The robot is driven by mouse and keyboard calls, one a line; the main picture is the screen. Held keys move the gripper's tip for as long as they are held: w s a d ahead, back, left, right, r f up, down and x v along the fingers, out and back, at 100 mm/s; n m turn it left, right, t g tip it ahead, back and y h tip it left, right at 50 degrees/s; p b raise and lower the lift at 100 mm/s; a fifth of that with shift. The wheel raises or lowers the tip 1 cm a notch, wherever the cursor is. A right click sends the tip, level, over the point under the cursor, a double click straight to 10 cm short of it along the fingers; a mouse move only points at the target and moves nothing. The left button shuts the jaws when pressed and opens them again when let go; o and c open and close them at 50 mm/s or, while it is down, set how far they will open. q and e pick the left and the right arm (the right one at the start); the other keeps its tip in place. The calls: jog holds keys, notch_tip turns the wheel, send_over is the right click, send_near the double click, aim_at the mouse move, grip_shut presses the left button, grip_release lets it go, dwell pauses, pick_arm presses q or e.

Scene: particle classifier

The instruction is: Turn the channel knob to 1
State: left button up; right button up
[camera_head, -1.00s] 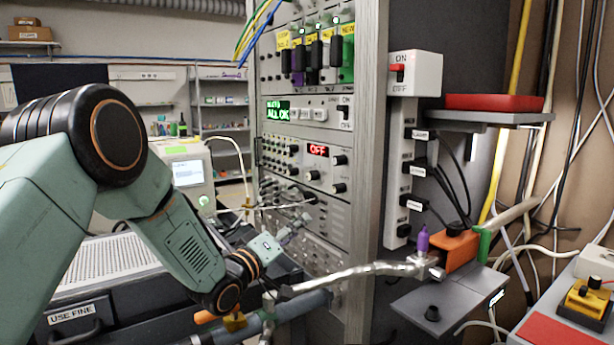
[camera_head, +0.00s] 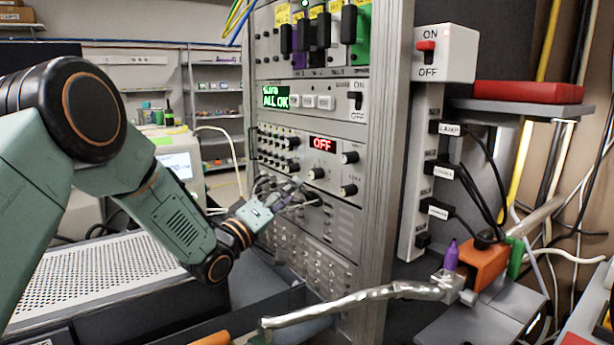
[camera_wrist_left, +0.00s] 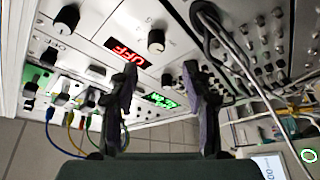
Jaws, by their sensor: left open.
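The rack module with the red OFF display (camera_head: 323,144) carries several black knobs: an upper right knob (camera_head: 350,157), a lower right knob (camera_head: 349,190) and a knob under the display (camera_head: 316,173). Their labels are too small to read, so I cannot tell which is the channel knob. My left gripper (camera_head: 285,200) is open in front of the panel, below and left of these knobs. In the left wrist view, one black knob (camera_wrist_left: 156,40) shows beyond the gap between the open fingers (camera_wrist_left: 160,68); nothing is held. Another knob (camera_wrist_left: 67,18) lies farther left. My right gripper is not in view.
A green ALL OK display (camera_head: 276,97) and a row of switches sit above the module. Cables hang in front of the panel near my left gripper. A silver pipe (camera_head: 350,303) crosses low in front. A power strip (camera_head: 421,180) stands right of the rack.

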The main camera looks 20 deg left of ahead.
aim_at(312, 176)
pick_arm(q)
jog(key=shift+w+d+r, duration=0.3)
jog(key=shift+w+d, duration=0.3)
jog(key=shift+w+d+r, duration=0.25)
jog(key=shift+w+d, duration=0.3)
jog(key=shift+w, duration=0.05)
jog(key=w, duration=0.1)
jog(key=w+b, duration=0.1)
jog(key=w, duration=0.1)
jog(key=shift+d+r, duration=0.1)
jog(key=shift+r, duration=0.1)
jog(key=shift+w+d+r, duration=0.35)
jog(key=shift+w+d, duration=0.2)
jog(key=shift+w, duration=0.05)
jog(key=shift+w+a, duration=0.15)
jog(key=shift+a, duration=0.15)
jog(key=shift+d, duration=0.2)
jog(key=c, duration=0.4)
jog(key=shift+a, duration=0.1)
grip_shut()
